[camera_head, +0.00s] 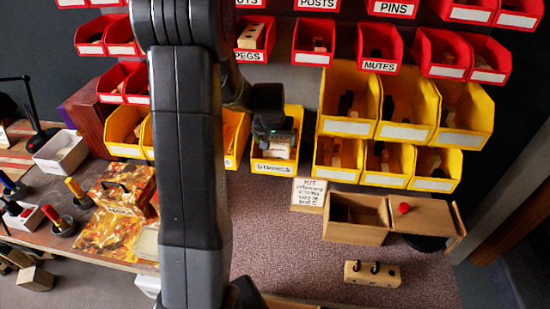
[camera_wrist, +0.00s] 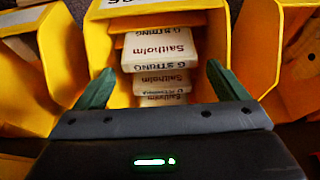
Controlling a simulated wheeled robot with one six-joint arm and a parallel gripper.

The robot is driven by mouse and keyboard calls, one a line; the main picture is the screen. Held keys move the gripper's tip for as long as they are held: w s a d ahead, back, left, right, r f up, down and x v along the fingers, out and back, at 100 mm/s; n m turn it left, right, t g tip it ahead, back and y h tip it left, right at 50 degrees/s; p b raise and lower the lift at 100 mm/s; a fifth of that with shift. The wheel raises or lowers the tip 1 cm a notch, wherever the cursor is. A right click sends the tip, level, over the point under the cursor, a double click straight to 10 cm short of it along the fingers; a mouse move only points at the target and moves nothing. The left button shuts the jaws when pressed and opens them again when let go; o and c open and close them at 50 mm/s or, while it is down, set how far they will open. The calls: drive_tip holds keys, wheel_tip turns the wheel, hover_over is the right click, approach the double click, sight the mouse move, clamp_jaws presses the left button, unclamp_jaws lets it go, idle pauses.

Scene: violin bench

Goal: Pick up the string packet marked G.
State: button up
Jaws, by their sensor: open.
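A yellow bin labelled STRINGS (camera_head: 274,168) holds several string packets. In the wrist view the bin (camera_wrist: 211,33) has the packets stacked one behind another inside it. A cream packet (camera_wrist: 160,46) reads "Saitholm" and shows "G STRING" lettering. A similar packet (camera_wrist: 160,82) lies nearer, and another below it is partly hidden by my gripper's body. My gripper (camera_wrist: 161,76) is open, its two green fingers on either side of the packets, with nothing held. In the head view my gripper (camera_head: 276,138) is at the bin's mouth; whether the fingers touch the packets cannot be told.
Yellow bins (camera_wrist: 28,85) stand close on both sides. Red bins (camera_head: 303,42) hang above. Below right are a written card (camera_head: 309,193), a wooden box (camera_head: 358,232) and a wooden block with pegs (camera_head: 372,274). The bench (camera_head: 275,240) below the STRINGS bin is clear.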

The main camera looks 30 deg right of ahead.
sight(276, 144)
drive_tip(key=shift+b+x, duration=0.95)
drive_tip(key=shift+x, duration=2.2)
drive_tip(key=shift+s, duration=0.1)
drive_tip(key=shift+c, duration=0.4)
drive_tip(key=c, duration=0.6)
